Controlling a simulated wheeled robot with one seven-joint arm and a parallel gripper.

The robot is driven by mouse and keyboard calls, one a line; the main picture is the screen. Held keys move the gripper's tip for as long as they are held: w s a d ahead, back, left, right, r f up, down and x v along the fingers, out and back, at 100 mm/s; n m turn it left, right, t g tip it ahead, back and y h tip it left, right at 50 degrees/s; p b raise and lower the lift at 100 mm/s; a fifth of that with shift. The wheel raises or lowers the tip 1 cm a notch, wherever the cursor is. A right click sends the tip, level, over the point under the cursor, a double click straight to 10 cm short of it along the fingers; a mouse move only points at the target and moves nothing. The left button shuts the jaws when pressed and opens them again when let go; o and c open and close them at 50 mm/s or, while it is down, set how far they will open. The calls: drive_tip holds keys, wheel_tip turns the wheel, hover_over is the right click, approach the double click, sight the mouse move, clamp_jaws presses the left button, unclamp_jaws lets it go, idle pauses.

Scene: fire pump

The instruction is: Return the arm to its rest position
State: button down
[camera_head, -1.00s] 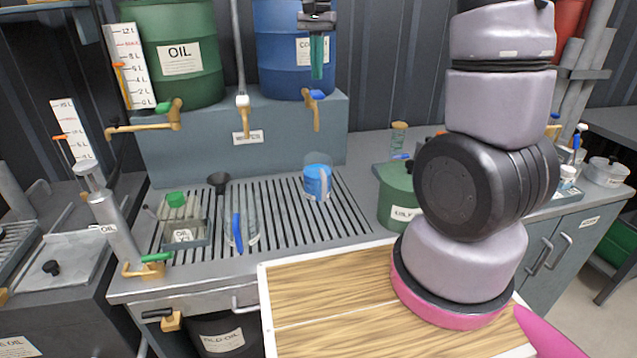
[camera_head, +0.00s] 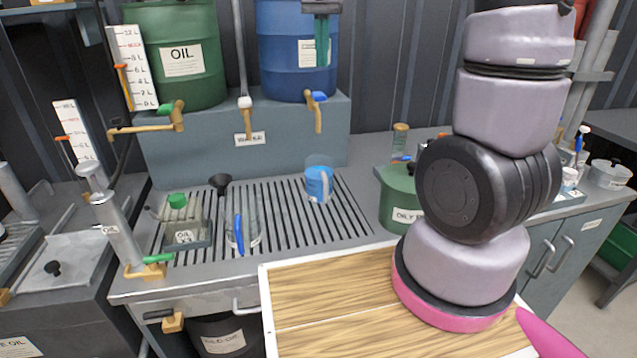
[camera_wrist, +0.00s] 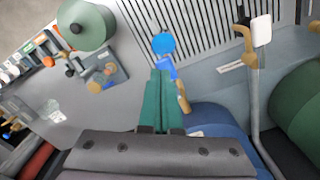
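My arm rises at the right of the head view, with its upper links leaving the top of the picture. My gripper (camera_head: 321,58) hangs at the top centre of the head view, in front of the blue drum (camera_head: 297,50). In the wrist view my gripper's teal fingers (camera_wrist: 161,75) lie side by side with no visible gap and nothing between them. The gripper is apart from the counter, high above it. The blue-filled beaker (camera_wrist: 163,44) shows beyond the fingertips in the wrist view.
The beaker (camera_head: 318,184) stands on the slatted drain rack (camera_head: 285,222). A green drum (camera_head: 175,55) and taps are at the back. A green oily container (camera_head: 399,200) stands beside my arm.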

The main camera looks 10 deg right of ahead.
drive_tip(key=s+d+r+n+t+y, duration=0.1)
drive_tip(key=s+d+r+t, duration=0.1)
drive_tip(key=s, duration=0.7)
drive_tip(key=s+d+r+t+y, duration=0.1)
drive_tip(key=s+d+r+t, duration=0.2)
drive_tip(key=s, duration=0.6)
drive_tip(key=shift+d+r+n+t, duration=0.3)
drive_tip(key=shift+d+n+t, duration=0.1)
drive_tip(key=shift+t, duration=0.7)
idle(1.0)
